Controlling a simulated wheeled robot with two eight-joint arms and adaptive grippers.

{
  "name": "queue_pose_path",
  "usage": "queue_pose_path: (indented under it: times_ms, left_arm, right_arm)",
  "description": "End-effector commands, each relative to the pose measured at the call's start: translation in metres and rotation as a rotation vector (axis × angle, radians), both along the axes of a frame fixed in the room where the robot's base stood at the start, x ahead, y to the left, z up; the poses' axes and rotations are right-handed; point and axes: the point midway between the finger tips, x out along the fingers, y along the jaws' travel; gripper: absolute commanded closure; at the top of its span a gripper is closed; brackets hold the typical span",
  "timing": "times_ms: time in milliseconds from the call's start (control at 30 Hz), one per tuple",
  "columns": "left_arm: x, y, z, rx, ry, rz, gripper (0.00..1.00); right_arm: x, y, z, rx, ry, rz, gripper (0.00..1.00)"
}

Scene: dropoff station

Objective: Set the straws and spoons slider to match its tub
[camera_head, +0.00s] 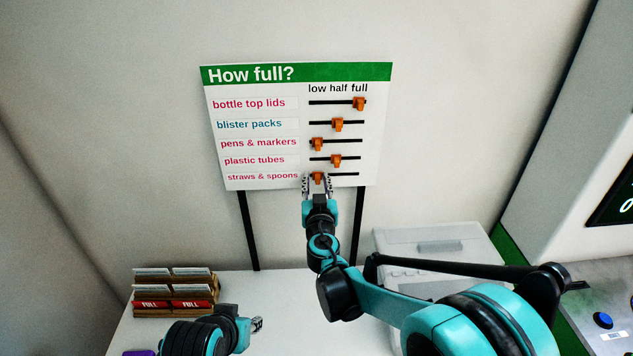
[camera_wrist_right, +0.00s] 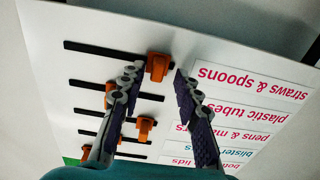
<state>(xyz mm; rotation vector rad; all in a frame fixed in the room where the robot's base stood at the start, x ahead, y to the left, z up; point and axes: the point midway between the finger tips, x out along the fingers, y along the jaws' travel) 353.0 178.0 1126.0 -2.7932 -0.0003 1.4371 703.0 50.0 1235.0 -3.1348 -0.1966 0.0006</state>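The "How full?" board (camera_head: 290,72) stands upright against the wall, with labelled rows under the words low, half and full. The orange straws and spoons slider (camera_head: 318,177) is on the bottom track, near its low end. My right gripper (camera_head: 318,184) is open at this slider. In the right wrist view, upside down, the slider (camera_wrist_right: 158,66) lies between the two fingertips, closer to the left one; contact is unclear. My left gripper (camera_head: 257,324) is low at the left, away from the board; its finger opening is too small to read. No tub labelled straws and spoons is identifiable.
The other sliders, such as plastic tubes (camera_head: 336,160), sit close above. A card rack (camera_head: 172,293) with red FULL cards stands on the white table (camera_head: 285,290) at left. A pale lidded box (camera_head: 437,236) is right of my right arm. A blue button (camera_head: 603,320) is far right.

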Motion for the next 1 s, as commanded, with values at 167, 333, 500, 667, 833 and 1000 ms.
queue_pose_path:
  times_ms: [167, 333, 500, 667, 833, 1000]
  left_arm:
    - [0.000, 0.000, 0.000, 0.000, 0.000, 0.000, 0.67]
    - [0.000, 0.000, 0.000, 0.000, 0.000, 0.000, 0.67]
    - [0.000, 0.000, 0.000, 0.000, 0.000, 0.000, 0.67]
    - [0.000, 0.000, 0.000, 0.000, 0.000, 0.000, 0.67]
    - [0.000, 0.000, 0.000, 0.000, 0.000, 0.000, 0.67]
    - [0.000, 0.000, 0.000, 0.000, 0.000, 0.000, 0.67]
  right_arm:
    - [-0.023, -0.002, 0.000, 0.000, 0.000, 0.001, 0.67]
    - [-0.061, -0.007, 0.000, 0.000, 0.000, 0.003, 0.67]
    - [-0.094, -0.010, 0.000, 0.000, 0.000, 0.003, 0.67]
    - [-0.113, -0.012, 0.000, 0.000, 0.000, 0.003, 0.67]
    - [-0.118, -0.013, 0.000, 0.000, 0.000, 0.002, 0.67]
    - [-0.118, -0.013, 0.000, 0.000, 0.000, 0.002, 0.67]
